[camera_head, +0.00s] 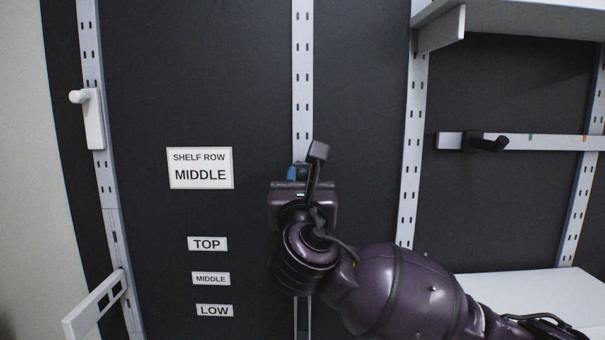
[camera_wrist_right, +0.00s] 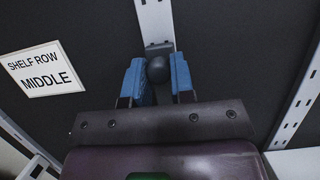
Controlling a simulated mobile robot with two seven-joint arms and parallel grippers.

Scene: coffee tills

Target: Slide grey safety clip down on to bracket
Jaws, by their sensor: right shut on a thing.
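My right gripper (camera_head: 299,172) is at the middle slotted upright (camera_head: 302,80), with its blue fingers pointing at it. In the right wrist view, the blue fingers of the right gripper (camera_wrist_right: 157,64) stand on both sides of a dark round knob. The knob belongs to a dark grey piece, which I take for the safety clip (camera_wrist_right: 158,48), lying against the upright. The gripper is shut on this knob. In the head view my gripper and wrist hide the clip. I cannot make out a bracket behind it. My left gripper is not in view.
A pale bracket with a knob (camera_head: 95,118) is on the left upright, with another slotted bracket (camera_head: 96,304) below it. Signs, including SHELF ROW MIDDLE (camera_head: 200,168), are on the dark panel. At right are a rail with a black hook (camera_head: 488,143) and a white shelf (camera_head: 530,18).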

